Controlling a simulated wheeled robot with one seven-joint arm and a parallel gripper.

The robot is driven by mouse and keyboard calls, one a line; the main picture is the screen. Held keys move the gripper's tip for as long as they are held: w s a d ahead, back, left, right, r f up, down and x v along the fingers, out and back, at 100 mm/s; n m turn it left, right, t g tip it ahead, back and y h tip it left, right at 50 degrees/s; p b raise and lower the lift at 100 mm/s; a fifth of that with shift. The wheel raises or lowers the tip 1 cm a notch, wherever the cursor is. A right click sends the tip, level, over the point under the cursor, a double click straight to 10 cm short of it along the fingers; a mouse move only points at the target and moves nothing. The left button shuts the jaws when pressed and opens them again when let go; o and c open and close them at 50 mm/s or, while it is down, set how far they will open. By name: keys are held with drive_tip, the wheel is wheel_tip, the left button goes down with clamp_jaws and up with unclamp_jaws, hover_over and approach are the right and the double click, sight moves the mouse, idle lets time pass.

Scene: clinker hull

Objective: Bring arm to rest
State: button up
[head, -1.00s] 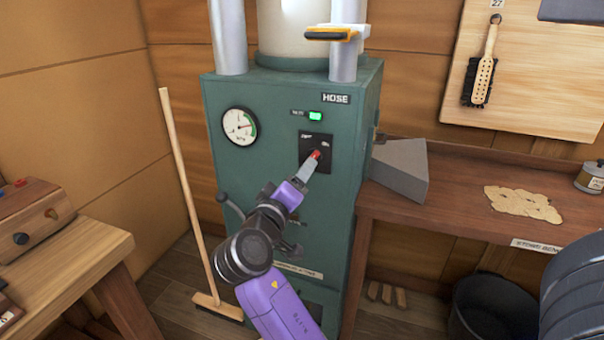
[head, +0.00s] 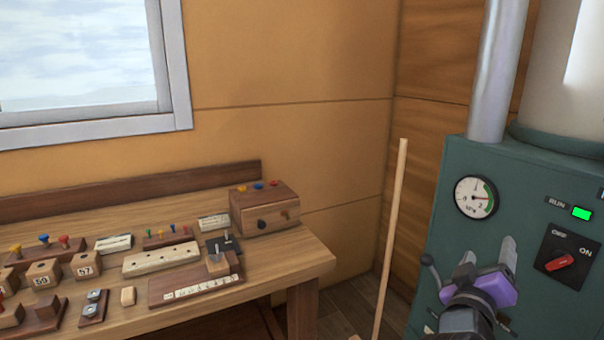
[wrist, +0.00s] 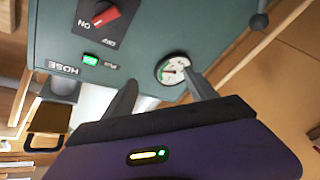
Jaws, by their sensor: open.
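My gripper (head: 487,253) shows at the lower right of the head view, in front of the green machine (head: 455,160). Its two grey fingers are apart with nothing between them. In the wrist view the fingers (wrist: 160,92) point toward the machine's front, with the round gauge (wrist: 171,69) just beyond them. The red rotary switch (head: 560,263) is to the right of my gripper and apart from it. The green RUN light (head: 582,213) is lit above the switch.
A wooden bench (head: 310,262) at the left carries several small blocks, pegs and a wooden box (head: 264,208). A broom handle (head: 390,235) leans between bench and machine. A lever with a dark knob (head: 427,260) sticks out beside my gripper. A window is at upper left.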

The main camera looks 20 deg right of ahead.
drive_tip(key=s+a+f+n+t+y+p, duration=0.1)
drive_tip(key=s+a+f+n+t+y, duration=0.2)
drive_tip(key=a, duration=0.4)
drive_tip(key=a+f+t+y, duration=0.3)
drive_tip(key=a+f+y, duration=0.15)
drive_tip(key=a, duration=0.25)
drive_tip(key=s+a+f+n+t+y+p, duration=0.1)
drive_tip(key=s+a+f+n+t+y, duration=0.2)
drive_tip(key=a, duration=0.4)
drive_tip(key=s+a+f+m+g+y+p, duration=0.1)
drive_tip(key=s+a+y, duration=0.2)
drive_tip(key=s, duration=0.8)
drive_tip(key=s+a+f+m+g+y+p, duration=0.1)
drive_tip(key=s+a+f+m+g+y, duration=0.1)
drive_tip(key=s+a, duration=0.5)
drive_tip(key=s+y, duration=0.1)
drive_tip(key=s, duration=0.4)
drive_tip(key=shift+s+a, duration=0.2)
drive_tip(key=shift+s, duration=0.05)
